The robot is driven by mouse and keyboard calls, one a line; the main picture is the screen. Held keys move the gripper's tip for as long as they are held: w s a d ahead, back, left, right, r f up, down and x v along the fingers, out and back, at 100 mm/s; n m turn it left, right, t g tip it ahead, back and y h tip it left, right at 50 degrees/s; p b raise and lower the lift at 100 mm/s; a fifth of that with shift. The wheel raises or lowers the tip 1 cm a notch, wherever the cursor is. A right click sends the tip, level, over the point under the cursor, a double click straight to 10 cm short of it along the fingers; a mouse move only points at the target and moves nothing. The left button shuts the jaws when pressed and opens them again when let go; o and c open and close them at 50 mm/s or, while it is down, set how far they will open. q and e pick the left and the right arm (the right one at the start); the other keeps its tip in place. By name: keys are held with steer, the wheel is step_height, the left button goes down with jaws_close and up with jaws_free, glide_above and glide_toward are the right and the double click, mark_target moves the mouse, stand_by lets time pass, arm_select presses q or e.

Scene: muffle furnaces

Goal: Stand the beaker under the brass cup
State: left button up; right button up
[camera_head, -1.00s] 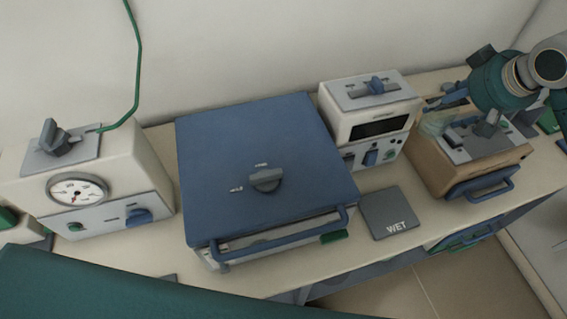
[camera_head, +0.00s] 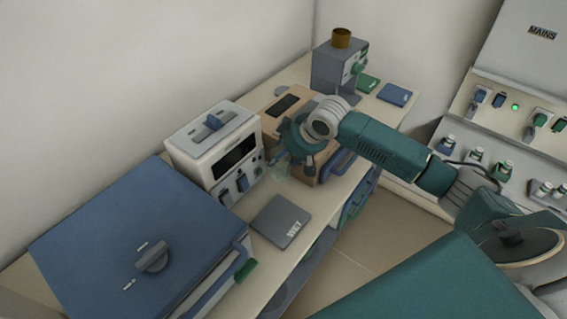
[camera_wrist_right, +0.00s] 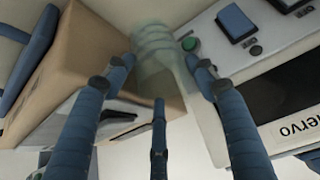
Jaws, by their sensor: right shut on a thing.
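The brass cup (camera_head: 341,38) sits on top of a grey device (camera_head: 333,72) at the far end of the bench in the head view. My right gripper (camera_head: 298,160) hangs beside the tan box, its fingers shut on a clear glass beaker. The beaker is faint in the head view (camera_head: 281,171). In the right wrist view the beaker (camera_wrist_right: 154,46) shows between the blue fingers of the gripper (camera_wrist_right: 158,80). The beaker is well short of the cup, and its base is hard to make out. My left gripper is out of view.
The tan box (camera_head: 262,98) with a blue handle stands between the beaker and the grey device. A white instrument (camera_head: 195,138) is left of the beaker. A WET mat (camera_head: 280,222) lies in front.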

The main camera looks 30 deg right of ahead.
steer(key=shift+f+p, duration=0.3)
steer(key=shift+f, duration=2.05)
steer(key=shift+f, duration=0.1)
steer(key=o, duration=1.3)
steer(key=shift+c, duration=0.2)
